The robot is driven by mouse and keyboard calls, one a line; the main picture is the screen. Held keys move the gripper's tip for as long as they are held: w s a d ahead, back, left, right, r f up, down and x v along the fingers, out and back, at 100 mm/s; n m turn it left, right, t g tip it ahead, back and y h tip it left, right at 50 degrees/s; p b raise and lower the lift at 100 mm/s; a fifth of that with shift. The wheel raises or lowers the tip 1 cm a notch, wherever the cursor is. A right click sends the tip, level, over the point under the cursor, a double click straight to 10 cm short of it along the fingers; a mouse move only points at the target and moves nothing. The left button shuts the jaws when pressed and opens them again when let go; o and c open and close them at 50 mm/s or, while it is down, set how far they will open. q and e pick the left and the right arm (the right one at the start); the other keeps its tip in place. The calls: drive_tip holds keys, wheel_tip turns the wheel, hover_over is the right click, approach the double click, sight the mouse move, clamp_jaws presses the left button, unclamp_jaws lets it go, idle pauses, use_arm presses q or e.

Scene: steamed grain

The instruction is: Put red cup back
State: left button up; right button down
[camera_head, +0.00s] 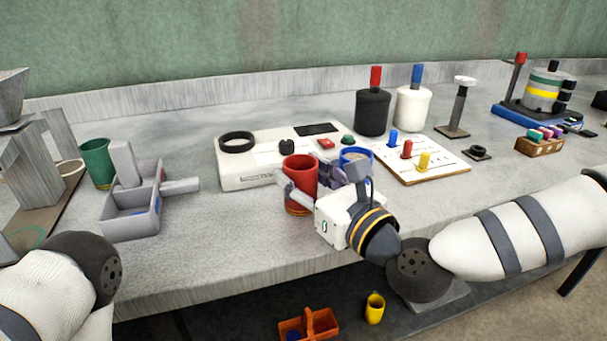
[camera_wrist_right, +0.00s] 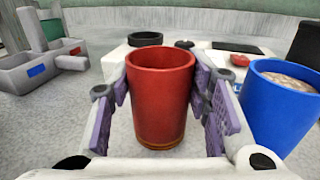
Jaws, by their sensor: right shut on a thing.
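The red cup (camera_head: 299,184) stands upright at the front middle of the grey table, in front of the white machine. My right gripper (camera_head: 312,188) reaches it from the right, low over the table. In the right wrist view the red cup (camera_wrist_right: 160,95) is between the two purple finger pads of my right gripper (camera_wrist_right: 162,110), which is shut on it. I cannot tell whether the cup's base touches the table. My left arm shows at the lower left, but its gripper is out of view.
A blue cup (camera_wrist_right: 282,105) with grainy contents stands close right of the red cup. The white machine (camera_head: 245,178) is behind. A grey tray (camera_head: 132,222) and a green cup (camera_head: 97,163) are left. A board with coloured pegs (camera_head: 440,166) is right. Bare table lies left of the red cup.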

drive_tip(key=c, duration=0.9)
unclamp_jaws()
drive_tip(key=shift+f, duration=0.1)
drive_tip(key=shift+o, duration=0.2)
drive_tip(key=v, duration=1.2)
drive_tip(key=shift+p, duration=0.3)
